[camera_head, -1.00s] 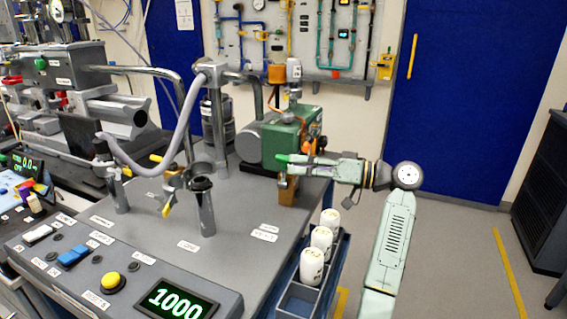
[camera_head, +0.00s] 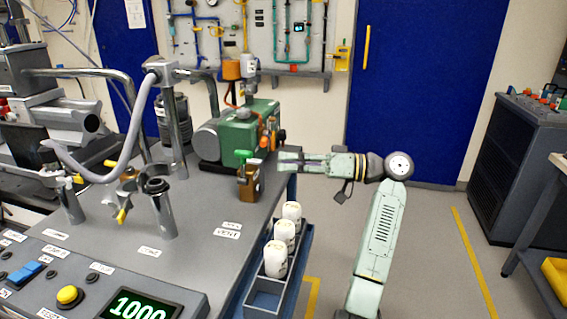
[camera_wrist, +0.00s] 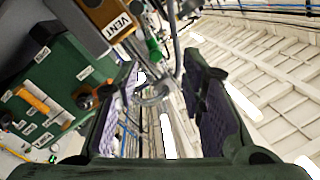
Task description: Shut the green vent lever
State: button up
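The green vent lever (camera_head: 244,154) sits on top of a brass valve block (camera_head: 249,184) at the right edge of the grey bench, in front of the green pump. In the wrist view the green lever (camera_wrist: 153,47) shows at the top, beside a "VENT" label (camera_wrist: 117,26). My gripper (camera_head: 281,162) is just right of the valve, level with the lever and apart from it. In the wrist view my gripper (camera_wrist: 160,90) is open, with nothing between its pads. The lever lies beyond the fingertips. I cannot tell its exact angle.
The green pump (camera_head: 240,137) with orange fittings stands behind the valve. A metal post (camera_head: 160,210) stands on the bench (camera_head: 200,255) to the left. A blue rack (camera_head: 262,300) with white containers hangs at the bench's right side.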

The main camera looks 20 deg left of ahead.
jog(key=shift+s+v, duration=0.2)
jog(key=shift+v, duration=1.25)
